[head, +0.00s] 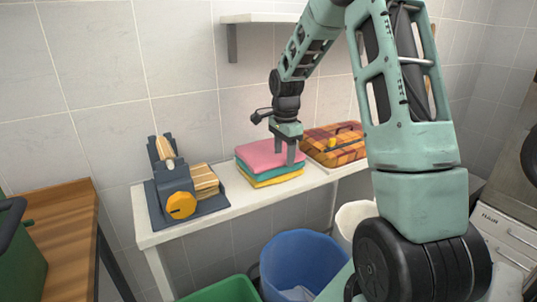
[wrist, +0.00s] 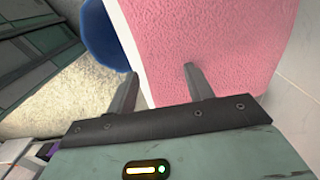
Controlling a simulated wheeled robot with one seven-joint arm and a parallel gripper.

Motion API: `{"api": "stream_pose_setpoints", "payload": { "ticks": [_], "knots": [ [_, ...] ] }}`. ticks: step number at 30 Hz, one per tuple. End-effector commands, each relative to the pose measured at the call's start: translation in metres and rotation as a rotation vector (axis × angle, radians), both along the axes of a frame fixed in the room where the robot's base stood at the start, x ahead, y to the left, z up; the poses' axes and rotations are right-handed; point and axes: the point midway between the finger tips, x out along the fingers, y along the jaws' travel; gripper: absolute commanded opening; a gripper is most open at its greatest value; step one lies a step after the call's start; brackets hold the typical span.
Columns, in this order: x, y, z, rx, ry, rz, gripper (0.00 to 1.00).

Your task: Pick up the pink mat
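The pink mat (head: 262,155) lies folded on top of a stack on the white table, above a teal one (head: 268,173) and a yellow one (head: 275,181). My gripper (head: 285,158) points down at the right part of the stack. In the wrist view the pink mat (wrist: 220,45) fills the upper middle, and my gripper (wrist: 158,85) shows two fingers spread apart with nothing held between them. One finger overlaps the pink surface and the other is beside its left edge. I cannot tell whether either finger touches the mat.
Blue (head: 300,262), green (head: 225,291) and white bins stand below. A shelf (head: 262,18) hangs above.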

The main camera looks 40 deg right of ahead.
Motion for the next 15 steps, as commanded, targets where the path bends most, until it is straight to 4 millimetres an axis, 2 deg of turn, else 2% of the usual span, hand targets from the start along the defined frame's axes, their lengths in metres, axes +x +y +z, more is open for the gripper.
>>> {"api": "stream_pose_setpoints", "payload": {
  "ticks": [1,3,4,15],
  "knots": [
    [0.0,0.0001,0.0001,0.0,0.0,0.0,0.37],
    [0.0,0.0001,0.0002,0.0,0.0,0.0,0.17],
    [0.0,0.0001,0.0002,0.0,0.0,0.0,0.13],
    [-0.0007,0.0003,0.0027,0.0,-0.001,0.001,0.13]
  ]
}}
